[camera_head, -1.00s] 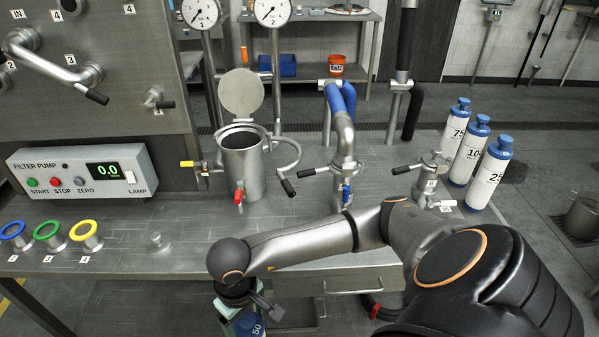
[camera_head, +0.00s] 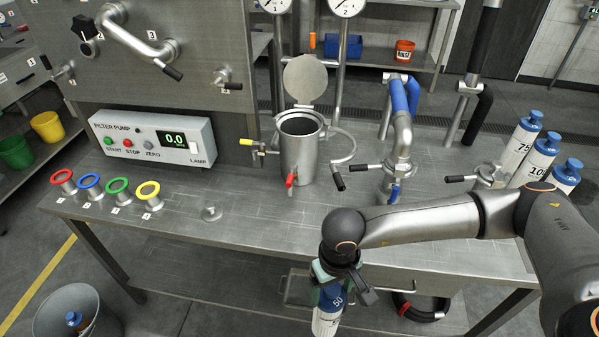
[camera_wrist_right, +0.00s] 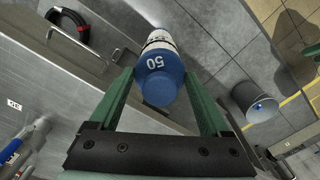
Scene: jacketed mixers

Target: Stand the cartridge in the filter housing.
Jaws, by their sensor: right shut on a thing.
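The filter housing (camera_head: 298,158) is a steel pot standing on the bench, its round lid (camera_head: 305,80) swung up and its dark mouth open. My right gripper (camera_head: 335,278) is shut on a blue-and-white cartridge marked 50 (camera_head: 328,310), in front of the bench's front edge and below its top. In the right wrist view the cartridge (camera_wrist_right: 160,75) sits between the green fingers (camera_wrist_right: 168,100), its blue end toward the camera. My left gripper is not in view.
Several more cartridges (camera_head: 521,145) stand at the bench's right end. Hose fittings (camera_head: 402,140) and valve handles stand right of the housing. A bin (camera_head: 75,315) holding a cartridge stands on the floor.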

